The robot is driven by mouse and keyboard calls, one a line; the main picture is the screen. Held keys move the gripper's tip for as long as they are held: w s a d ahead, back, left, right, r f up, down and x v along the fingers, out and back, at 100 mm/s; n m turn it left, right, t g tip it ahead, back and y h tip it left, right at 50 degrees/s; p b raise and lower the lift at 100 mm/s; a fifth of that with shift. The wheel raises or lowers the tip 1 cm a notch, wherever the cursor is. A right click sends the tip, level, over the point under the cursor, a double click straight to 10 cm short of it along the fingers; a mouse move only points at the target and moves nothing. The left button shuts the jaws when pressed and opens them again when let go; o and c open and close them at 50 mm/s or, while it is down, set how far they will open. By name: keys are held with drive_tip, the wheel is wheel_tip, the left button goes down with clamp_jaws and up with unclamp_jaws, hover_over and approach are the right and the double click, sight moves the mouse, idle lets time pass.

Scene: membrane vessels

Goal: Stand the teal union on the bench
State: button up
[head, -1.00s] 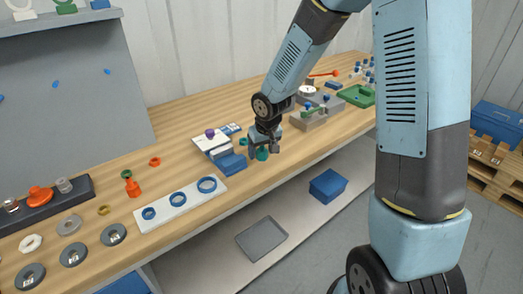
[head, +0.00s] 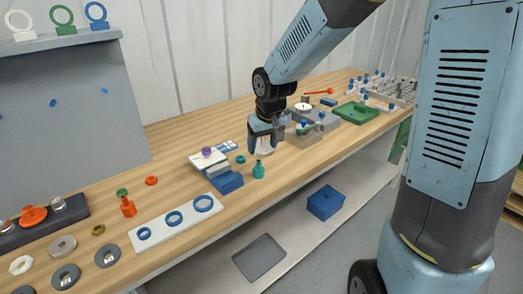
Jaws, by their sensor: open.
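The teal union (head: 258,171) stands upright on the wooden bench (head: 300,162) near its front edge, narrower at the top than at the base. It is apart from my gripper and nothing holds it. My gripper (head: 267,143) is open above and behind it in the picture, its fingers pointing down. A whitish round thing shows just under the fingers, partly hidden by them; I cannot tell what it is.
A small teal ring (head: 240,159) and a blue block (head: 227,182) lie left of the union. A white board with blue rings (head: 176,218) lies further left. Grey fixtures (head: 318,122) and a green tray (head: 356,111) are to the right. Bench front right of the union is clear.

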drive_tip(key=s+d+r+m+t, duration=0.1)
drive_tip(key=s+d+r+m, duration=0.1)
drive_tip(key=s+d+r, duration=0.6)
drive_tip(key=s+d+r+m+t+h, duration=0.1)
drive_tip(key=s+d+r+m, duration=0.1)
drive_tip(key=s+d+r, duration=0.6)
drive_tip(key=s+d, duration=0.1)
drive_tip(key=s, duration=0.5)
drive_tip(key=shift+s+r+t, duration=0.2)
drive_tip(key=shift+s+t, duration=0.1)
drive_tip(key=shift+d, duration=0.1)
idle(0.3)
